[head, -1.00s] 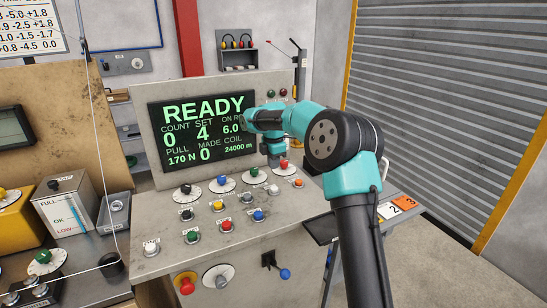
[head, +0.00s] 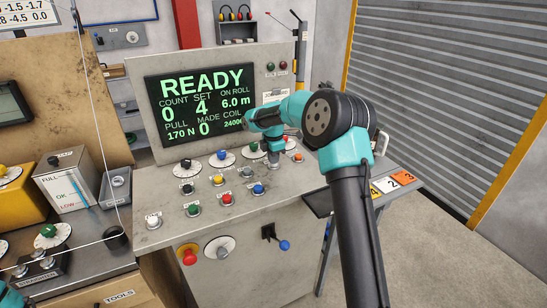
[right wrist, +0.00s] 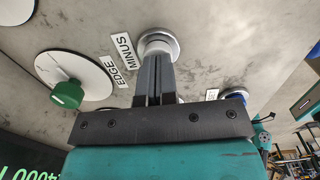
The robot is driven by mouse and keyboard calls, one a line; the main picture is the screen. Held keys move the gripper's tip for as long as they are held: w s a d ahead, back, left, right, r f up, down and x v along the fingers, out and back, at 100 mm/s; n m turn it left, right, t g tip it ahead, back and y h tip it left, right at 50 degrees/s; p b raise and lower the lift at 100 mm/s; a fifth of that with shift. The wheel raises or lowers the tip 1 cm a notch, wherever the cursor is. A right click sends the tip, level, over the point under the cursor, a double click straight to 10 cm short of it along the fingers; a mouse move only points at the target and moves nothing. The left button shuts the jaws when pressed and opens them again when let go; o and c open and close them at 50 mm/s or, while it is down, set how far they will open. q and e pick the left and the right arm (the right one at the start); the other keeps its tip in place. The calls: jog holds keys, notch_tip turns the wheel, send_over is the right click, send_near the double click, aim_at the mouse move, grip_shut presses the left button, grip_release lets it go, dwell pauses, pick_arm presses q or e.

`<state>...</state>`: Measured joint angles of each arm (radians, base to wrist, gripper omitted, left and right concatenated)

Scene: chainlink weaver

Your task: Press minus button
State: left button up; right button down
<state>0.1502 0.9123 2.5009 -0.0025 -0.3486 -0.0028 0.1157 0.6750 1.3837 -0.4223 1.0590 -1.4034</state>
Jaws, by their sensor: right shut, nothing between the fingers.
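The minus button (right wrist: 156,42) has a pale cap in a round silver collar, with a MINUS label (right wrist: 122,46) beside it in the right wrist view. My right gripper (right wrist: 156,60) is shut and empty, its fingertips over the near part of the button. I cannot tell whether they touch it or whether it is pressed in. In the head view my right gripper (head: 273,161) points down at the right part of the button panel and hides the button. My left gripper is not in view; only a teal bit of my arm shows at the bottom left corner.
A green dial (right wrist: 67,94) sits left of the button in the right wrist view. A blue button (head: 258,189), red button (head: 226,199) and orange button (head: 297,157) are nearby on the panel. The screen (head: 207,103) behind reads READY, COUNT 0, SET 4.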

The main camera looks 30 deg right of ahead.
jog(key=shift+s+f, duration=0.1)
jog(key=shift+f, duration=1.1)
notch_tip(320, 180, up, 15)
jog(key=shift+a+r, duration=0.15)
jog(key=shift+r, duration=0.05)
dwell(0.4)
